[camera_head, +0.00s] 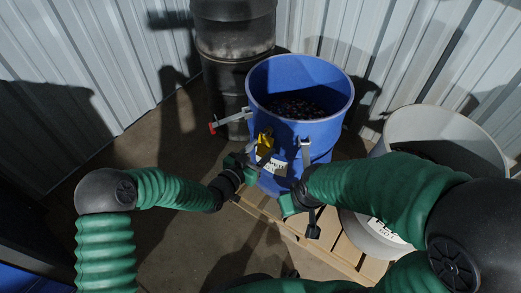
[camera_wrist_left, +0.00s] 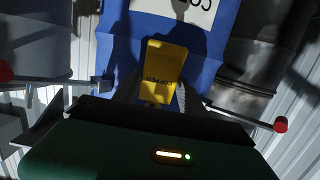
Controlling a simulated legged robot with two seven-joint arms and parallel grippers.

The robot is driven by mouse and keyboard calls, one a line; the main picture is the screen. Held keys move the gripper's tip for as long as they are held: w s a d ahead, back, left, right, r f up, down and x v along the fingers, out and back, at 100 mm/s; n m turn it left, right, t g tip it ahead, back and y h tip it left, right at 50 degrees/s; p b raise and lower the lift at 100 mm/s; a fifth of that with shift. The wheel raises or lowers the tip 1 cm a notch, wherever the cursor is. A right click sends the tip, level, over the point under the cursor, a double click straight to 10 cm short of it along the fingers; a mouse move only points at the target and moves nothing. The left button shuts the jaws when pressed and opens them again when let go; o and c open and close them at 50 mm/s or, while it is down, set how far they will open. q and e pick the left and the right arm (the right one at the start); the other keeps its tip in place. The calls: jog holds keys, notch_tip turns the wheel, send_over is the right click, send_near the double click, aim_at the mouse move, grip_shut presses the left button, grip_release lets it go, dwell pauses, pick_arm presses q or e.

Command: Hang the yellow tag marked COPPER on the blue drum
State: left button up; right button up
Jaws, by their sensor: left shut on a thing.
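The yellow tag (camera_head: 265,143) is in front of the blue drum (camera_head: 322,134), just above the drum's white label (camera_head: 275,165). In the left wrist view the tag (camera_wrist_left: 164,62) reads COPPER upside down, with the blue drum (camera_wrist_left: 118,24) behind it. My left gripper (camera_head: 254,158) is shut on the tag's lettered end. I cannot tell whether the tag touches the drum or hangs on anything. My right gripper (camera_head: 300,212) is low in front of the drum, right of the label; its jaws are too unclear to judge.
A latch arm with a red tip (camera_head: 212,128) sticks out left from the drum, and a grey bracket (camera_head: 306,153) is on its front. A dark drum (camera_head: 236,40) stands behind, a grey drum (camera_head: 425,118) at right. A wooden pallet (camera_head: 335,250) lies below.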

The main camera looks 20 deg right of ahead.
pick_arm(q)
jog(key=o, duration=1.4)
jog(key=p+v, duration=0.6)
jog(key=v, duration=1)
jog(key=shift+s+a+f, duration=0.1)
jog(key=shift+s+a, duration=0.1)
jog(key=shift+a, duration=0.2)
